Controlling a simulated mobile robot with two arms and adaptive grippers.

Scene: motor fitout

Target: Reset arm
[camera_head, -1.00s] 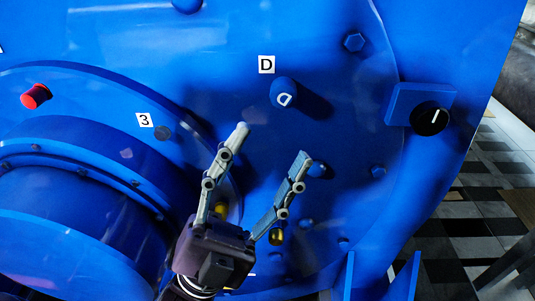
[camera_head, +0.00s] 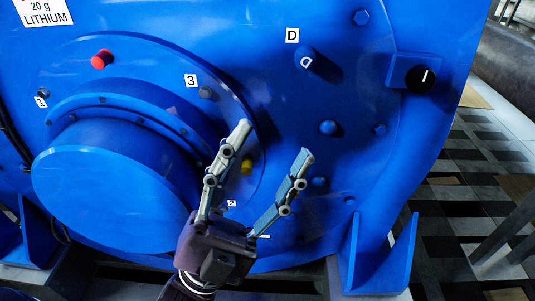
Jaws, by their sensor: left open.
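My left gripper (camera_head: 275,142) shows at the lower middle of the head view, in front of the blue motor housing (camera_head: 200,25). Its two fingers point up and stand wide apart, with nothing between them. A yellow plug (camera_head: 246,167) shows on the flange, just right of its left finger. Whether the gripper touches the housing cannot be told. My right gripper is not in view.
A red plug (camera_head: 102,59), a blue knob D (camera_head: 305,58) and a black knob (camera_head: 420,80) stick out of the housing. Label 3 (camera_head: 191,81) sits by a dark port. A checkered floor (camera_head: 465,190) lies open at the right.

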